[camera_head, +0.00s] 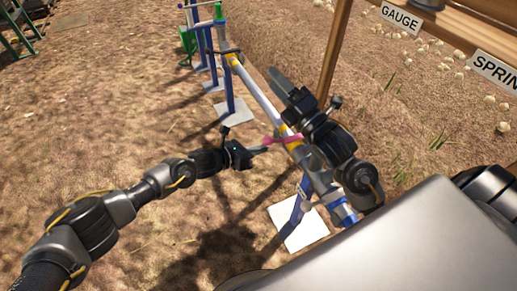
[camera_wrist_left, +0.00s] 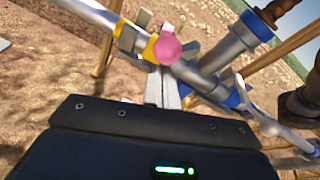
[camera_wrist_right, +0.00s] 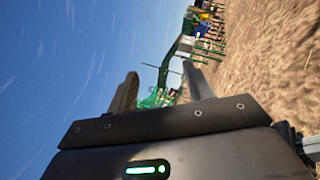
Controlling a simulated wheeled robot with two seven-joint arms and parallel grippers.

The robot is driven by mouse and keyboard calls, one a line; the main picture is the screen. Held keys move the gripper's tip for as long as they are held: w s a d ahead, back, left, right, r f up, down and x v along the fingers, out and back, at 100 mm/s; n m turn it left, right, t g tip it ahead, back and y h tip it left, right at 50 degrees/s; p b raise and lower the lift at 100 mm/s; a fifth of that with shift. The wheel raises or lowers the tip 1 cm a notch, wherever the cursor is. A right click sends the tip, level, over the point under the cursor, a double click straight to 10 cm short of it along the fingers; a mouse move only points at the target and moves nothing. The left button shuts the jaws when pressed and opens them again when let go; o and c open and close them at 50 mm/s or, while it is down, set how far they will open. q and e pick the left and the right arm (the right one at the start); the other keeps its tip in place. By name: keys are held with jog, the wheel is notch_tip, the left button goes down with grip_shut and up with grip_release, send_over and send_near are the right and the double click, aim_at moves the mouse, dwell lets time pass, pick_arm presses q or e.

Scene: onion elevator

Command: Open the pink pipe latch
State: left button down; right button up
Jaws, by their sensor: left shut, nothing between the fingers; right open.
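The pink latch (camera_head: 270,140) sits on the white pipe (camera_head: 258,93) beside a yellow band. In the left wrist view its rounded pink end (camera_wrist_left: 167,49) lies just beyond my left fingertips. My left gripper (camera_head: 264,149) is shut and empty, at the near left side of the latch. Its joined fingers (camera_wrist_left: 165,82) point up at the pink end; I cannot tell whether they touch it. My right gripper (camera_head: 279,80) is above and beyond the pipe, facing away from the latch. In the right wrist view its fingers (camera_wrist_right: 160,88) are spread with nothing between them.
The pipe stands on blue posts (camera_head: 229,90) with pale base plates (camera_head: 298,224). A wooden frame (camera_head: 334,52) with GAUGE (camera_head: 400,18) and SPRIN (camera_head: 495,71) signs stands at the right. Green structures (camera_wrist_right: 178,50) are far off in the right wrist view. Open dry ground lies at the left.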

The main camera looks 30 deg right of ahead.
jog(key=s+a+f+m+g, duration=0.3)
jog(key=s+f+m, duration=0.2)
jog(key=f+m, duration=0.2)
jog(key=s+a+f+m+g+h, duration=0.1)
jog(key=s+a+f+m+g, duration=0.2)
jog(key=f+m, duration=0.4)
jog(key=s+a+f+m+g+h, duration=0.1)
jog(key=s+a+f+m+g, duration=0.1)
jog(key=s+f+m+g, duration=0.2)
jog(key=s+f+m, duration=0.3)
jog(key=f, duration=0.4)
jog(key=shift+s+a+f+m+g, duration=0.15)
jog(key=shift+a+m+g, duration=0.15)
jog(key=shift+a+g, duration=0.1)
